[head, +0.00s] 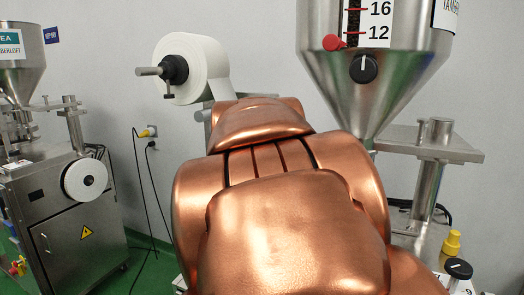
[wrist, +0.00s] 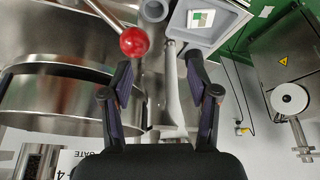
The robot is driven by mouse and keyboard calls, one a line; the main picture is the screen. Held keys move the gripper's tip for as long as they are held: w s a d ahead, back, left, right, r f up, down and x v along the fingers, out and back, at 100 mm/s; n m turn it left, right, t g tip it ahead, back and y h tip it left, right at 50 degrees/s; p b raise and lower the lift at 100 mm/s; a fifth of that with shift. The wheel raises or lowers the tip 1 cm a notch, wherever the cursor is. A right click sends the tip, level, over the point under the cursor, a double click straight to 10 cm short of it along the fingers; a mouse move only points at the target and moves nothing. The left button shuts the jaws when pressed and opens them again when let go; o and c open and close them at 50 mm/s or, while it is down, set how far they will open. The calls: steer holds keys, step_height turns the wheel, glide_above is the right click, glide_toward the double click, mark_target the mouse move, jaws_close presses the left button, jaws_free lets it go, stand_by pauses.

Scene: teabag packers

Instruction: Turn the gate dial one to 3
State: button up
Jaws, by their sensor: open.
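No dial face shows clearly there. In the head view a black dial (head: 364,68) with a white pointer line, pointing up, sits on the steel hopper. Another black knob (head: 459,268) stands on a white marked plate at the lower right. I cannot tell which is gate dial one. My gripper (wrist: 160,65) is open, with nothing held between its fingers. My copper arm hides it in the head view.
A red ball knob (wrist: 135,41) on a rod is by the left fingertip. The steel hopper (head: 385,95) with a numbered scale fills the upper right. A white paper roll (head: 200,68) and yellow knob (head: 452,242) are nearby. A second machine (head: 62,225) stands left.

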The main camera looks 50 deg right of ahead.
steer(key=s+d+r+m+h+p, duration=0.2)
steer(key=d+r+m+h, duration=0.3)
steer(key=d+r, duration=1.2)
steer(key=shift+p+x, duration=1.25)
steer(key=shift+x, duration=2.5)
steer(key=shift+w, duration=0.1)
steer(key=shift+r, duration=0.1)
jaws_close()
